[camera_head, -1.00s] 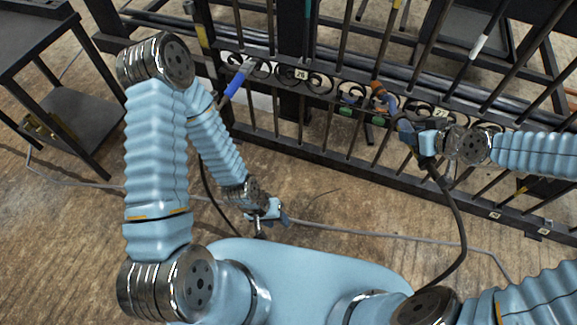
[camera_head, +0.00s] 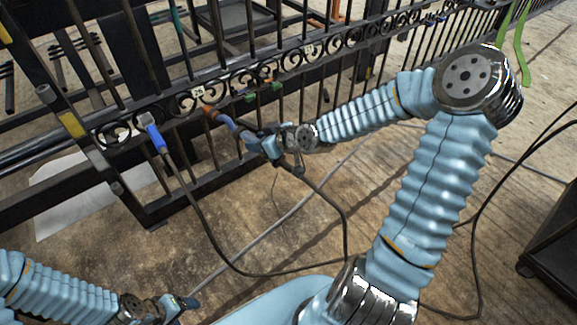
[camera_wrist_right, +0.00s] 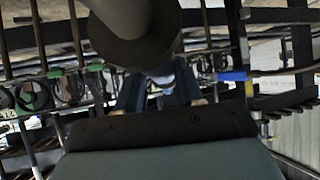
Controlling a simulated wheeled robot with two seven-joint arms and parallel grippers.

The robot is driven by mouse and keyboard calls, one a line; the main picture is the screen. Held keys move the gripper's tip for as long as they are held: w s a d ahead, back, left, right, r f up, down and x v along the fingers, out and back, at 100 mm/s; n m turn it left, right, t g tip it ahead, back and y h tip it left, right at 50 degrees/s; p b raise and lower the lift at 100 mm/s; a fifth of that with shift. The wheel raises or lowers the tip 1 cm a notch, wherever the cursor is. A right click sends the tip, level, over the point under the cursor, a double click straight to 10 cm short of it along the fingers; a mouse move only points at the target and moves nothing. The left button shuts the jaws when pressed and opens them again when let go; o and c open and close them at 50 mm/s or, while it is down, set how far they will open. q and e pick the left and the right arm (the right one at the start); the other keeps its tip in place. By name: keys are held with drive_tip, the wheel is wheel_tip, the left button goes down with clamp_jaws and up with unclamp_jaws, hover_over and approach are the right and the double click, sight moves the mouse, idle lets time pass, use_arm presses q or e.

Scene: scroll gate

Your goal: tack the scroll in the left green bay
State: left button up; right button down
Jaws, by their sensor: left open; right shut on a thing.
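My right gripper (camera_head: 262,146) is shut on a blue-grey torch (camera_head: 236,131) with an orange nozzle (camera_head: 210,113). The nozzle is close to the gate's row of black scrolls, near a white number tag (camera_head: 198,91); whether it touches cannot be told. Green marks (camera_head: 250,97) (camera_head: 277,87) show on the gate to the right of the nozzle. The scroll between them is too small to make out. In the right wrist view the dark torch body (camera_wrist_right: 135,30) fills the upper middle, and green marks (camera_wrist_right: 28,91) show at left. My left gripper (camera_head: 188,303) is open and empty, low at left.
A blue-handled clamp (camera_head: 155,138) sits on the gate at left; it also shows in the wrist view (camera_wrist_right: 235,75). A black cable (camera_head: 345,225) loops over the floor below the torch. Bare floor (camera_head: 260,210) lies before the gate. A dark cart (camera_head: 550,240) stands at right.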

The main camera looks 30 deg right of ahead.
drive_tip(key=w+d+f+m+t+h+b, duration=0.2)
drive_tip(key=d+f+m+t+h+b, duration=0.15)
drive_tip(key=d+f+b, duration=0.75)
use_arm(q)
wheel_tip(320, 180, down, 13)
drive_tip(key=a, duration=0.1)
drive_tip(key=shift+w+a+p, duration=0.2)
drive_tip(key=shift+w+p, duration=0.05)
drive_tip(key=shift+p, duration=0.05)
use_arm(e)
drive_tip(key=w+r, duration=0.4)
drive_tip(key=w, duration=0.1)
drive_tip(key=shift+w+d, duration=0.3)
drive_tip(key=shift+w, duration=0.1)
use_arm(q)
drive_tip(key=shift+f, duration=0.1)
use_arm(e)
drive_tip(key=shift+t, duration=0.25)
drive_tip(key=c, duration=1.2)
unclamp_jaws()
clamp_jaws()
drive_tip(key=shift+r, duration=0.1)
